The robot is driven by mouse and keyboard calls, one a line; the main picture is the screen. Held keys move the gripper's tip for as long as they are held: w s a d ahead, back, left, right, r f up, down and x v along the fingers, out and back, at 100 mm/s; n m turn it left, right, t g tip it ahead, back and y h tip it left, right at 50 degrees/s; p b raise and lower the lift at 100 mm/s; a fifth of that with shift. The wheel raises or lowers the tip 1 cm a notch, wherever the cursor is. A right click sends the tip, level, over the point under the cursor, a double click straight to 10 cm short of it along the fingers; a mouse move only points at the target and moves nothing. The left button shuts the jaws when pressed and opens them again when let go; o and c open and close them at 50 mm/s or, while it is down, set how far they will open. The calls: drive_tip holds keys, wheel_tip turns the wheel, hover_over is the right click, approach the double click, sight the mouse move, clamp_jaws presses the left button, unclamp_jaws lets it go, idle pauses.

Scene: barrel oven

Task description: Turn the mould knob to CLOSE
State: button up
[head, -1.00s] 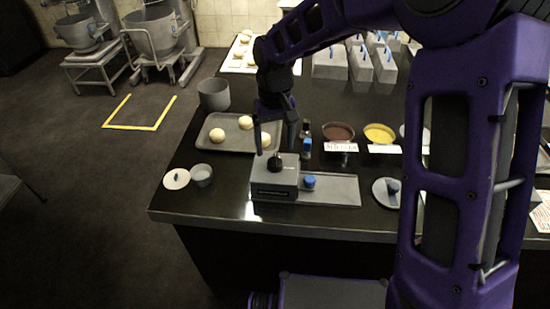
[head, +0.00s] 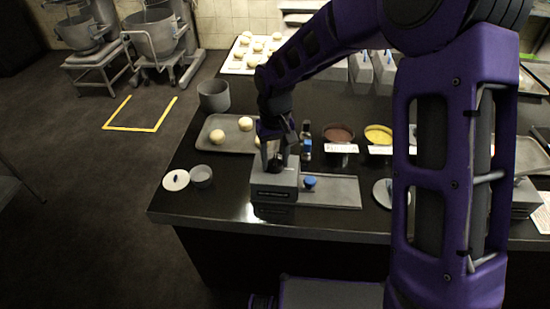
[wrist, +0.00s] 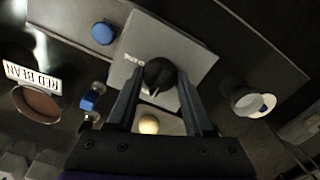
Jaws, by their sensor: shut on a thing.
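The mould is a grey box (head: 265,185) near the front edge of the dark counter, and its top also fills the middle of the wrist view (wrist: 185,50). The black mould knob (wrist: 160,76) stands on its top face. My gripper (head: 275,160) points down over the box, and its fingers are shut on the knob. In the wrist view my gripper (wrist: 160,88) has one finger on each side of the knob. Partial lettering shows on the box top beside the knob; I cannot read it fully. In the head view the fingers largely hide the knob.
A grey plate with a blue knob (head: 310,181) adjoins the box on the right. A small blue-capped bottle (head: 306,142) stands behind. A dough tray (head: 217,137), a small cup (head: 201,176) and a lid (head: 176,180) are to the left. Filling bowls (head: 338,134) stand at right.

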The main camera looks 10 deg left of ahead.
clamp_jaws()
drive_tip(key=shift+m, duration=0.3)
drive_tip(key=m+b, duration=0.1)
drive_tip(key=m, duration=0.1)
drive_tip(key=shift+m+b, duration=0.3)
drive_tip(key=m+b, duration=0.1)
drive_tip(key=m, duration=0.3)
drive_tip(key=shift+m, duration=0.3)
drive_tip(key=m, duration=0.5)
drive_tip(key=shift+r, duration=0.1)
drive_tip(key=m+p, duration=0.1)
drive_tip(key=m, duration=0.4)
